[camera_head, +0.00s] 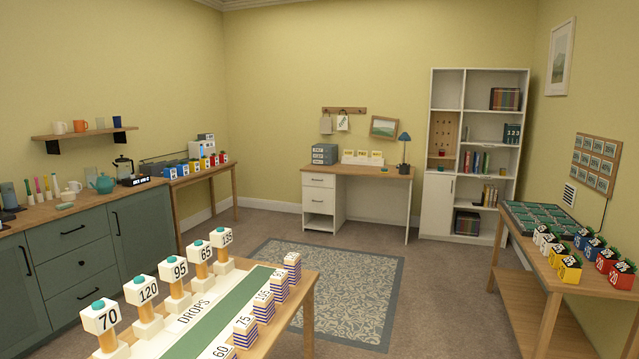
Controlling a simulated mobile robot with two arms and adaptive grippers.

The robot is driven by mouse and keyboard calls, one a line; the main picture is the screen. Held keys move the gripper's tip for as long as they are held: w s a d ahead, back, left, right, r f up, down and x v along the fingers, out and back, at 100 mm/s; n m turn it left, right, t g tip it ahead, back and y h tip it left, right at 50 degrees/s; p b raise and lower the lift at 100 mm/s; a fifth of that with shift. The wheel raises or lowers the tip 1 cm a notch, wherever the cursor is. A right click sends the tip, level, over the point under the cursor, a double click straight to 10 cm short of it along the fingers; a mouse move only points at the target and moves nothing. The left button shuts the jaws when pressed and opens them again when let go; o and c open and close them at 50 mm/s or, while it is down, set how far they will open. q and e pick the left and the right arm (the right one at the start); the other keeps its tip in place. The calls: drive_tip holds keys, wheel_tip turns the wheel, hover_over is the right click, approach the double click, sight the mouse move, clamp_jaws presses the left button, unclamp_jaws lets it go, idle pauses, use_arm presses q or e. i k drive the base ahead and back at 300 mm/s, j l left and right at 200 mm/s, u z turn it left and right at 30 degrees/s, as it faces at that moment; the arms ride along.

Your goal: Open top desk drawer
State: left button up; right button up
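The desk (376,173) stands against the far wall, with a wooden top and a white drawer unit on its left side. The top desk drawer (318,180) is a white front just under the desktop and looks closed. A second drawer front (318,198) sits below it, also closed, with an open compartment (319,221) at the bottom. Small dark handles show on the drawer fronts. Neither of my grippers is in the picture.
A table (309,300) with numbered blocks stands in the near foreground. A patterned rug (340,285) lies between it and the desk. Green cabinets (75,255) line the left; a side table (520,245) stands right. The carpet around the rug is clear.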

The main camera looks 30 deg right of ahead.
sight(317, 178)
drive_tip(key=i+l+z, duration=0.3)
drive_tip(key=l, duration=0.2)
drive_tip(key=i+l+z, duration=0.65)
drive_tip(key=i, duration=0.3)
drive_tip(key=i+l+z, duration=0.15)
drive_tip(key=i+z, duration=0.15)
drive_tip(key=i, duration=0.15)
drive_tip(key=i+z, duration=0.3)
drive_tip(key=i, duration=0.2)
drive_tip(key=i+u, duration=0.1)
drive_tip(key=i, duration=0.4)
drive_tip(key=i+u, duration=0.1)
drive_tip(key=i, duration=0.4)
drive_tip(key=i+l+u, duration=0.1)
drive_tip(key=i, duration=0.35)
drive_tip(key=i+l+u, duration=0.1)
drive_tip(key=i, duration=0.4)
drive_tip(key=i+l+u, duration=0.15)
drive_tip(key=i, duration=0.35)
drive_tip(key=i+j+u, duration=0.25)
drive_tip(key=i, duration=1.1)
drive_tip(key=i+u, duration=0.3)
drive_tip(key=i, duration=1.05)
